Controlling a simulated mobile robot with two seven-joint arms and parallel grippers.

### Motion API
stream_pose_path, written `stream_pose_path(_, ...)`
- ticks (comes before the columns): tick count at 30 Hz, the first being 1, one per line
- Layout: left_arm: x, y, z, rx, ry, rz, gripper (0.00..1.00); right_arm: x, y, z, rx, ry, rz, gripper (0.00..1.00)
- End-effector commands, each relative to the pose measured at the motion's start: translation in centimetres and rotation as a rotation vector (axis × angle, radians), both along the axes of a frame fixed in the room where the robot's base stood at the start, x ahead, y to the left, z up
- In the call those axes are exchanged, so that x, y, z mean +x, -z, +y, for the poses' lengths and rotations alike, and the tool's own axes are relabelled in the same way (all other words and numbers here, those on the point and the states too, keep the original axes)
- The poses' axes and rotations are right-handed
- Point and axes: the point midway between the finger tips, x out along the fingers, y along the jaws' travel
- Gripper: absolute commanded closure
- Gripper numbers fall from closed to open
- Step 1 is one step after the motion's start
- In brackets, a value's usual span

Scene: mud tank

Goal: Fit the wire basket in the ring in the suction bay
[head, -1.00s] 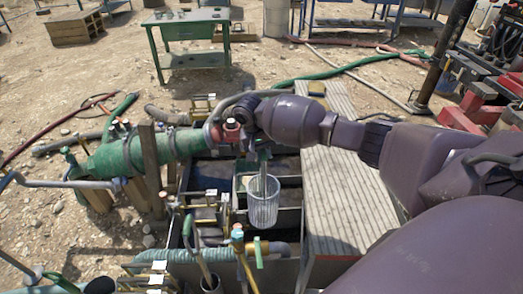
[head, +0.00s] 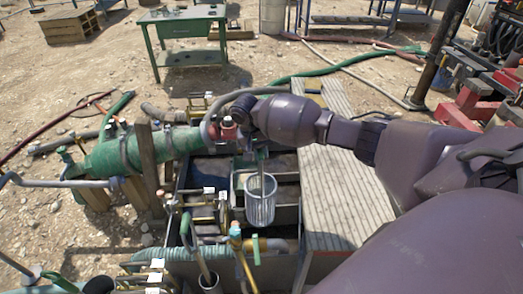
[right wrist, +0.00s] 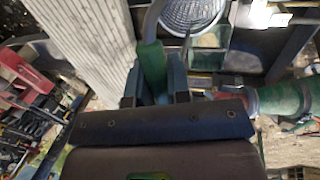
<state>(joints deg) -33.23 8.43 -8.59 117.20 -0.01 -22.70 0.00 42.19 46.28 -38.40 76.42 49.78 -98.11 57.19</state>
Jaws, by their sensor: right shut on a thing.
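The wire basket (head: 260,206) is a grey mesh cup that hangs upright over the open tank in the head view. Its round mouth and mesh inside (right wrist: 194,14) show at the top of the right wrist view. My right gripper (head: 262,153) is above the basket, shut on its green handle (right wrist: 152,62). The basket appears to hang above the tank compartments (head: 288,180), close to a dividing wall. I cannot make out the ring in the suction bay; the basket and my arm may cover it. My left gripper is not in view.
A grey slatted walkway (head: 345,205) runs along the right of the tank. A thick green pipe (head: 150,150) and a wooden post (head: 149,165) stand at the left. Valves and a hose (head: 215,252) line the near edge. A green table (head: 185,28) is far off.

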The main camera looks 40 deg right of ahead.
Motion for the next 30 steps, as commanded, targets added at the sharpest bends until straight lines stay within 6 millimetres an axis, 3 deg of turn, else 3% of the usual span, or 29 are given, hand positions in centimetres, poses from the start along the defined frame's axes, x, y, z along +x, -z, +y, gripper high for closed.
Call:
stream_pose_path(11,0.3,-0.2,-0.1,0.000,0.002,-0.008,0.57,0.0,0.2,0.0,0.000,0.000,0.000,1.00)
stream_pose_path(30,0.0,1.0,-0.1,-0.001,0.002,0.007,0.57,0.0,3.8,0.0,0.000,0.001,0.002,1.00)
